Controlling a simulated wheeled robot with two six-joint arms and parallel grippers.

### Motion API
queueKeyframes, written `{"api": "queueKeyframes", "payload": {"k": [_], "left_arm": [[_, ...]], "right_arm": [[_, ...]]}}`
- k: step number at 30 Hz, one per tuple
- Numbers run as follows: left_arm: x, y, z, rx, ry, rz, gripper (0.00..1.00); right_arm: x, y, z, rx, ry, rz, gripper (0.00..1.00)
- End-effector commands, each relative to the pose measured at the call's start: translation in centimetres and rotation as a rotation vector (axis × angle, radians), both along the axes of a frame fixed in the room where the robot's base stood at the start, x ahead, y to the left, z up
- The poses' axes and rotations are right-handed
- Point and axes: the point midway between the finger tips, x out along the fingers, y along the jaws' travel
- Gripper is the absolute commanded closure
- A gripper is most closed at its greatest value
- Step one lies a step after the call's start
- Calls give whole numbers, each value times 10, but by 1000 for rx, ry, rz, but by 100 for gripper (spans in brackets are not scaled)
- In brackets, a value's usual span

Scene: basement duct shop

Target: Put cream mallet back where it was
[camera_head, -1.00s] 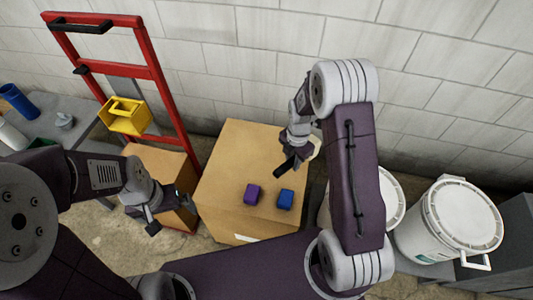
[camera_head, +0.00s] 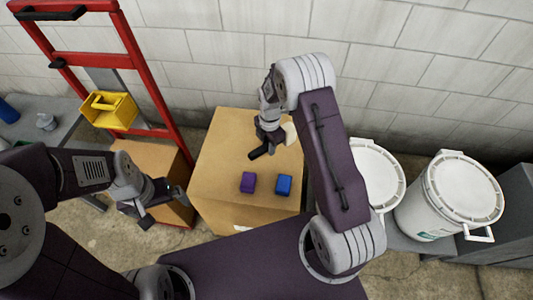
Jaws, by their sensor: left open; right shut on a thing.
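The cream mallet (camera_head: 290,133) shows only as a small cream part beside my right gripper (camera_head: 266,147). The rest of it is hidden by the gripper and arm. My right gripper is shut on it and is over the far right part of the large cardboard box (camera_head: 215,165). I cannot tell whether the mallet touches the box top. My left gripper (camera_head: 152,208) is open and empty, in front of the smaller cardboard box (camera_head: 150,157) at the left.
A purple block (camera_head: 248,182) and a blue block (camera_head: 284,185) lie on the near part of the large box. A red hand truck (camera_head: 133,55) with a yellow container (camera_head: 113,112) stands left. White lidded buckets (camera_head: 465,190) stand right. A block wall is behind.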

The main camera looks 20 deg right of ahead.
Motion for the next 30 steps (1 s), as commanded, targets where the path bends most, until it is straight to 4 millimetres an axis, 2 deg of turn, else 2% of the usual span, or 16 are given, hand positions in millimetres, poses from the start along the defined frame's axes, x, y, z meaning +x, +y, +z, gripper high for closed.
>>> {"api": "queueKeyframes", "payload": {"k": [3, 8, 15, 26, 27, 28, 30], "left_arm": [[0, 0, -2, 0, 0, 0, 0], [0, 0, -2, 0, 0, 0, 0], [0, 0, -10, 0, 0, 0, 0], [0, 0, -12, 0, 0, 0, 0], [0, 0, -11, 0, 0, 0, 0], [0, 0, -11, 0, 0, 0, 0], [0, 0, -11, 0, 0, 0, 0]], "right_arm": [[5, 12, -8, 0, -1, 1, 100], [6, 13, -10, 0, 0, -1, 100], [6, 13, -48, 0, 1, -1, 100], [6, 13, -53, -1, -1, 0, 100], [6, 13, -52, 0, -1, -1, 65], [6, 13, -52, 0, 0, -1, 57], [6, 13, -51, 0, 0, -1, 55]]}}
